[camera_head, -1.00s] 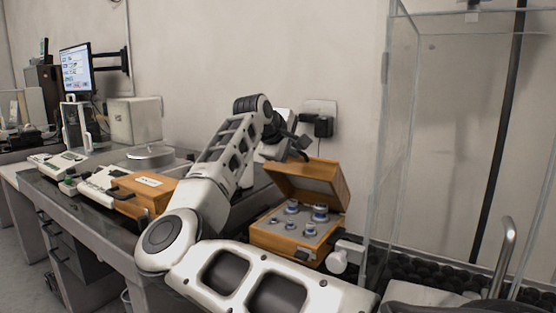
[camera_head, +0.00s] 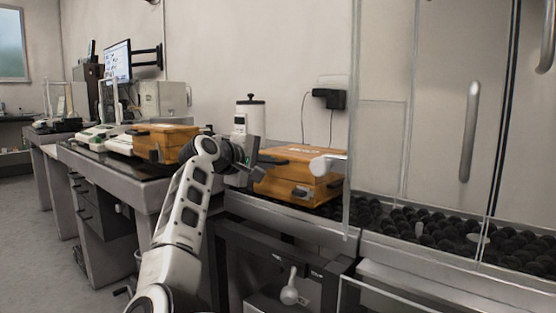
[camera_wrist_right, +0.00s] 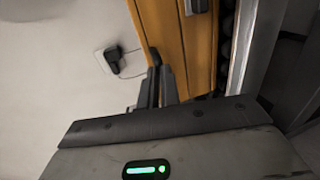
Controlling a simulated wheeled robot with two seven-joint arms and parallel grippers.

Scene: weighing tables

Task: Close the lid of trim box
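The trim box, an orange wooden box (camera_head: 298,176), stands on the table beside the glass enclosure. Its lid (camera_head: 305,157) lies down over the base and looks closed; the inside is hidden. My right gripper (camera_head: 272,160) is at the left side of the box, near the lid's edge; I cannot tell whether it touches. In the right wrist view the gripper's dark fingers (camera_wrist_right: 163,85) lie close together with nothing between them, next to the wooden box (camera_wrist_right: 165,38). My left gripper is not in view.
Another wooden box (camera_head: 165,143) stands further left on the bench among white instruments. A white cylinder-shaped device (camera_head: 250,115) stands behind my right gripper. The glass enclosure (camera_head: 380,150) borders the trim box on the right. A black plug (camera_head: 328,98) is on the wall.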

